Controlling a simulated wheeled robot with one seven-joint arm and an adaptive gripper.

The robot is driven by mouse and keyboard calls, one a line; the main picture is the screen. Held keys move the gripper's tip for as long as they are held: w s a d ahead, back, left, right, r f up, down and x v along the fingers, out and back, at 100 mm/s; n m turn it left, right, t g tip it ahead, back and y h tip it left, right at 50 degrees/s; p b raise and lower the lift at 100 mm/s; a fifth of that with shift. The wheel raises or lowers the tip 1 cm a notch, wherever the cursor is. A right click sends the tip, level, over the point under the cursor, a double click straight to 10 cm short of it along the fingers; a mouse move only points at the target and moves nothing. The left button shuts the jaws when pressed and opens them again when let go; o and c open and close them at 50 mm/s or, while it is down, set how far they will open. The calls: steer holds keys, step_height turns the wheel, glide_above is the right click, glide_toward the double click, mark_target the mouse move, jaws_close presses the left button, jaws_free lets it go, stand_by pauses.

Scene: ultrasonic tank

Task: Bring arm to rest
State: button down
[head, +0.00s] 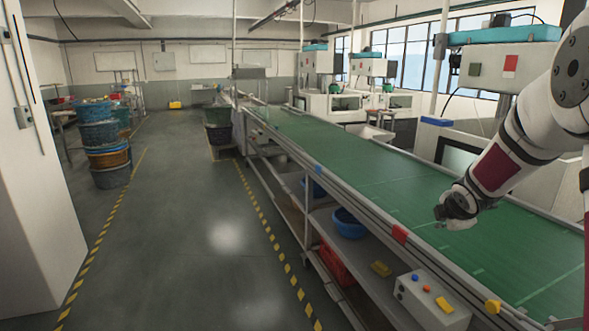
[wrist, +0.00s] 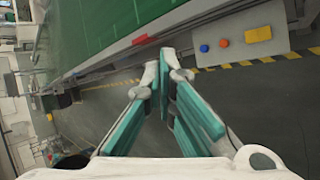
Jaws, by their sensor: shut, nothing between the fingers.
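My white and maroon arm reaches in from the right edge of the head view. My gripper (head: 441,213) is at its end, small and dark there, in front of the green conveyor belt (head: 375,175). In the wrist view the two teal-padded fingers of my gripper (wrist: 161,68) come together at the tips, with nothing held between them. The belt's green surface (wrist: 85,35) lies beyond the fingers at the upper left, and the grey floor (wrist: 250,115) shows below its edge.
A control box (head: 430,299) with coloured buttons is at the conveyor's near side, beside a red block (head: 400,233) on the rail. A blue bowl (head: 348,223) sits on the shelf below. Stacked baskets (head: 109,160) stand left. The aisle floor (head: 185,230) is clear.

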steer(key=s+a+r+m+g, duration=0.1)
steer(key=s+a+r+m, duration=0.4)
steer(key=s+r, duration=0.3)
steer(key=s+a+r+m, duration=0.5)
steer(key=s+a, duration=0.1)
steer(key=s, duration=0.4)
steer(key=s+a+m+g+y, duration=0.1)
steer(key=s+a+m, duration=0.2)
steer(key=s, duration=0.7)
steer(key=s+a+m+g+y, duration=0.1)
steer(key=s+a+m, duration=0.3)
steer(key=s, duration=0.6)
steer(key=a+y, duration=0.1)
steer(key=a, duration=0.1)
steer(key=shift+s+a+f+m, duration=0.3)
steer(key=shift+s+a+f, duration=0.1)
